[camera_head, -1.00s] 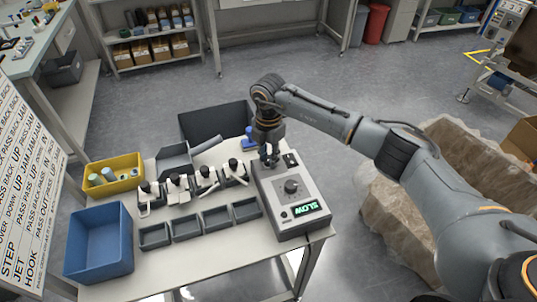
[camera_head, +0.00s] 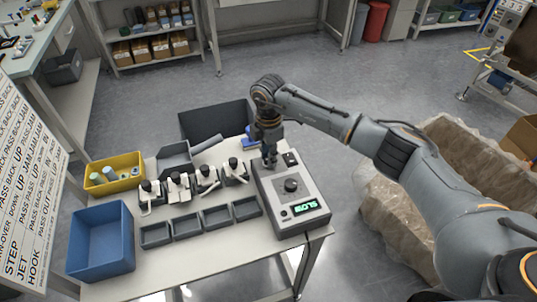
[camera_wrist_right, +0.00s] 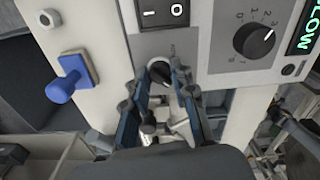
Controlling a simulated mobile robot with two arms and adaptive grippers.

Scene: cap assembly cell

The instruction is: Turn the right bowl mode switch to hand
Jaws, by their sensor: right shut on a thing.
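The grey control box (camera_head: 262,196) stands at the right end of the table. My right gripper (camera_head: 269,164) points down at the box's far left part. In the right wrist view its fingertips (camera_wrist_right: 163,72) are closed around a small dark mode switch knob (camera_wrist_right: 160,73) on a grey plate. The fingers partly hide the knob and the markings around it, so I cannot read its setting. My left gripper is not in view.
The box also carries a speed dial (camera_head: 291,186), a rocker switch (camera_wrist_right: 162,12) and a green lit display (camera_head: 306,206). A blue part (camera_wrist_right: 72,77) is beside it.

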